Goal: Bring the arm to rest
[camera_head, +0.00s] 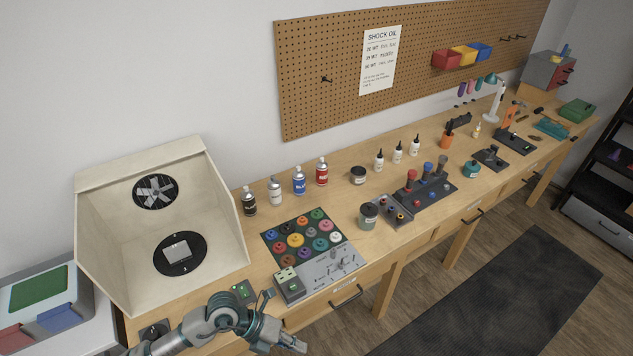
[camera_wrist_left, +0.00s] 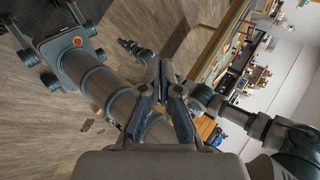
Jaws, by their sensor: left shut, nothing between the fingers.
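My left arm comes in at the lower left of the head view. Its gripper (camera_head: 290,343) is low in the picture, in front of the workbench's front edge, pointing to the right and down. In the left wrist view the two fingers of this gripper (camera_wrist_left: 167,78) are close together with nothing between them. Grey links of my own body show behind and beside them.
The wooden workbench (camera_head: 270,201) runs from lower left to upper right. The floor (camera_head: 420,268) in front holds a dark mat (camera_head: 500,300).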

